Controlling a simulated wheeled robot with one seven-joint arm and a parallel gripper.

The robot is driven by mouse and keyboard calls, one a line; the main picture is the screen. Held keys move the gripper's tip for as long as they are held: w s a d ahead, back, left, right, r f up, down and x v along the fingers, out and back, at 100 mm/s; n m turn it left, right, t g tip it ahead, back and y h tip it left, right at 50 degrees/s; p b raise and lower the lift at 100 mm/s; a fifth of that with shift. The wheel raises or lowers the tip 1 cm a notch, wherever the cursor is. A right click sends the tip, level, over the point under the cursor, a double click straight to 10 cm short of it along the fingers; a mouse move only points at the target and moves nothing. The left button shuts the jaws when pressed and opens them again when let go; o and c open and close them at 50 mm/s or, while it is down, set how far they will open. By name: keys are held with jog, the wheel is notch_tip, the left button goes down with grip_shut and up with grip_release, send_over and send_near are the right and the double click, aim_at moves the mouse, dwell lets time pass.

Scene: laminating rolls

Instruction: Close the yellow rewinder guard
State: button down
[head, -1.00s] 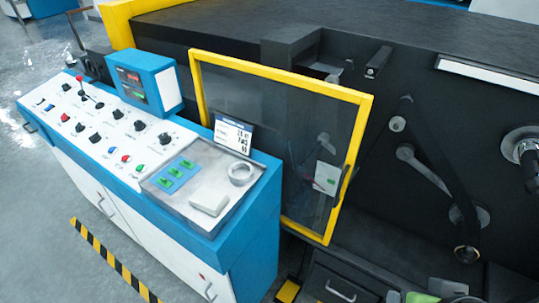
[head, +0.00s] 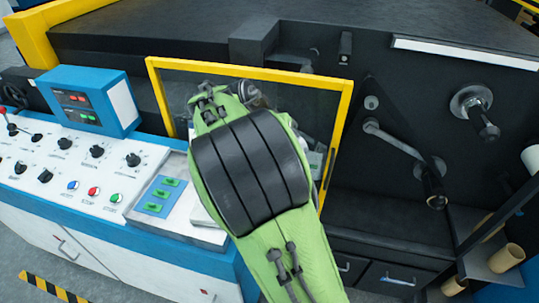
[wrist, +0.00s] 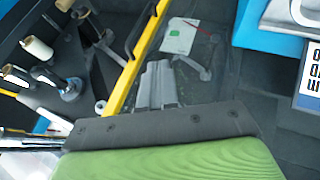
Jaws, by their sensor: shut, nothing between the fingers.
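The yellow rewinder guard (head: 250,71) is an upright yellow frame with a clear panel. In the head view it stands behind the console, left of the uncovered shafts, and my green-sleeved arm hides much of it. In the wrist view its yellow edge bar (wrist: 122,85) runs diagonally, with a dark handle (wrist: 143,28) beside it. My gripper (wrist: 158,68) shows there as grey fingers, shut and empty, just right of the yellow bar and over the clear panel. I cannot tell whether it touches the guard. The head view hides the fingers behind my arm.
The blue-and-white control console (head: 70,180) with knobs and buttons fills the left. A crank arm (head: 395,143) and a chrome shaft (head: 471,103) stick out from the black machine on the right. Cardboard cores (head: 506,258) stand at lower right.

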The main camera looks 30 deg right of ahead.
jog(key=s+d+f+b, duration=0.2)
jog(key=d+f+b, duration=0.1)
jog(key=d+f, duration=0.5)
jog(key=shift+d+b, duration=0.3)
jog(key=shift+d, duration=0.75)
jog(key=shift+s+r, duration=0.1)
